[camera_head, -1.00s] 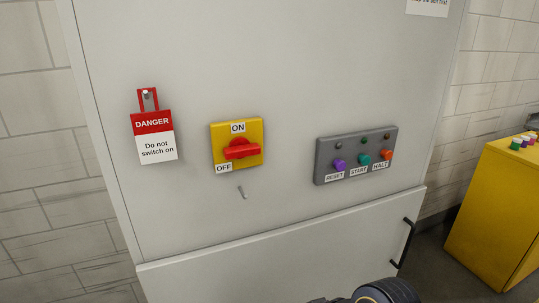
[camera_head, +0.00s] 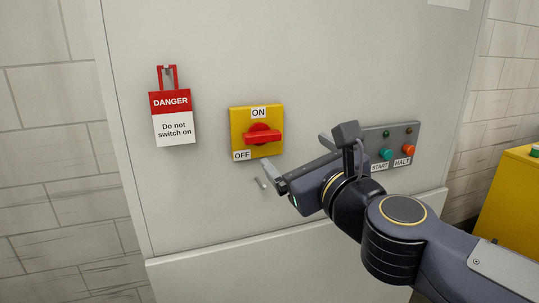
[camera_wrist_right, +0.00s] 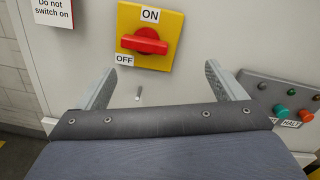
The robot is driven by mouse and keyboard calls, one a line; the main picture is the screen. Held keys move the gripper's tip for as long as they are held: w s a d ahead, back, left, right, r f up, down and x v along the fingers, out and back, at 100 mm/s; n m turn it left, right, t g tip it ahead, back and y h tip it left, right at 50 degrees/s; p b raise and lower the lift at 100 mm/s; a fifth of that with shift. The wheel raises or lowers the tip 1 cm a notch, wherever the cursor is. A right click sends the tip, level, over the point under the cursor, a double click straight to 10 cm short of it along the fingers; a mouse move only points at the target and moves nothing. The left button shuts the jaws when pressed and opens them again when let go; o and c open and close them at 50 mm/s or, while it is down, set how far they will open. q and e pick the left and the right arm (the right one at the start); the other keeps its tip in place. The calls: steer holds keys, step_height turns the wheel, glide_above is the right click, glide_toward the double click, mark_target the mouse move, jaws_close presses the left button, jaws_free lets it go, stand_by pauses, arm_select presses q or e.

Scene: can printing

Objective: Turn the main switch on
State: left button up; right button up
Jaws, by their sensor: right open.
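The main switch is a red rotary handle (camera_head: 262,136) on a yellow plate (camera_head: 239,123) marked ON at the top and OFF at the lower left. The handle lies about horizontal, along the OFF side. It also shows in the right wrist view (camera_wrist_right: 145,41), ahead of and above the fingers. My right gripper (camera_head: 298,160) is open and empty, below and to the right of the switch, apart from it. In the wrist view its two fingers (camera_wrist_right: 172,85) are spread wide. My left gripper is not in view.
A red and white danger tag (camera_head: 174,117) reading "Do not switch on" hangs on a hook left of the switch. A small metal peg (camera_head: 261,182) sticks out below it. A grey button panel (camera_head: 408,135) is at right, partly hidden by my arm. A yellow cabinet (camera_head: 505,200) stands far right.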

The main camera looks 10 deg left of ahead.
mark_target(264, 139)
steer(key=w+a+m, duration=0.1)
steer(key=a, duration=0.1)
steer(key=w+a+m, duration=0.1)
steer(key=w+a, duration=0.1)
steer(key=w+a+m, duration=0.1)
steer(key=w+a, duration=0.1)
steer(key=a, duration=0.1)
steer(key=shift+w+f+m+h+p, duration=0.15)
steer(key=shift+m+h+p, duration=0.15)
steer(key=shift+p, duration=0.1)
steer(key=shift+w+a, duration=0.4)
steer(key=shift+w, duration=0.2)
steer(key=c, duration=1)
